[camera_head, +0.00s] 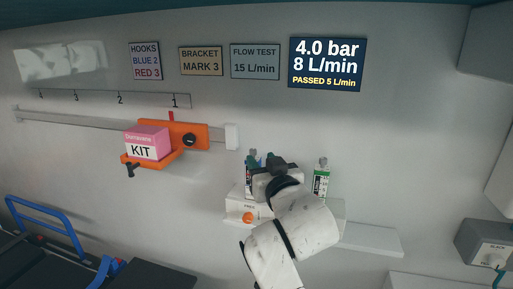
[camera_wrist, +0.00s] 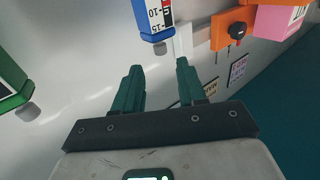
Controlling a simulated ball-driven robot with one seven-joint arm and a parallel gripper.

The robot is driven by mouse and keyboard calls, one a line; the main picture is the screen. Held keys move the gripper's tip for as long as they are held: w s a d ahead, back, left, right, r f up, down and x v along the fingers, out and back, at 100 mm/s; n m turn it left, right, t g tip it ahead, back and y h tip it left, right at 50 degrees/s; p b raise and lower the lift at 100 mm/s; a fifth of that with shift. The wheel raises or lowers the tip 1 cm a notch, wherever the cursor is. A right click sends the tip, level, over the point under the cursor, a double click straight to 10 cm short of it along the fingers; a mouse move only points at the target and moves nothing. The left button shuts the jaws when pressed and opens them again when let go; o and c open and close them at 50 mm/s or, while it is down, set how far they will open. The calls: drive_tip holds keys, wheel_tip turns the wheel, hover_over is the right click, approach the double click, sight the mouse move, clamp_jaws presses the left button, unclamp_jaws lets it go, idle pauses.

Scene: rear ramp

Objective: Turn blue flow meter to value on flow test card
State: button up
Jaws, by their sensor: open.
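The blue flow meter (camera_wrist: 153,20) is at the top middle of the wrist view, with a scale marked 10 and 15 and a grey knob (camera_wrist: 160,47) at its end. My gripper (camera_wrist: 158,68) is open and empty, its green fingers pointing at that knob. The knob appears in the gap just beyond the fingertips; contact cannot be told. In the head view my arm hides most of the blue meter. The flow test card (camera_head: 255,61) reads 15 L/min. The display (camera_head: 325,64) reads 4.0 bar, 8 L/min, PASSED 5 L/min.
A green flow meter (camera_head: 321,178) stands right of my gripper; it also shows at left in the wrist view (camera_wrist: 10,85). An orange bracket (camera_head: 188,136) with a pink KIT box (camera_head: 148,143) is on the rail to the left. A blue-framed cart (camera_head: 45,220) is lower left.

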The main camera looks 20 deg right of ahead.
sight(254, 151)
drive_tip(key=w+p, duration=0.1)
drive_tip(key=w, duration=0.6)
drive_tip(key=shift+w+d, duration=0.1)
drive_tip(key=shift+w, duration=0.1)
drive_tip(key=shift+c, duration=0.4)
clamp_jaws()
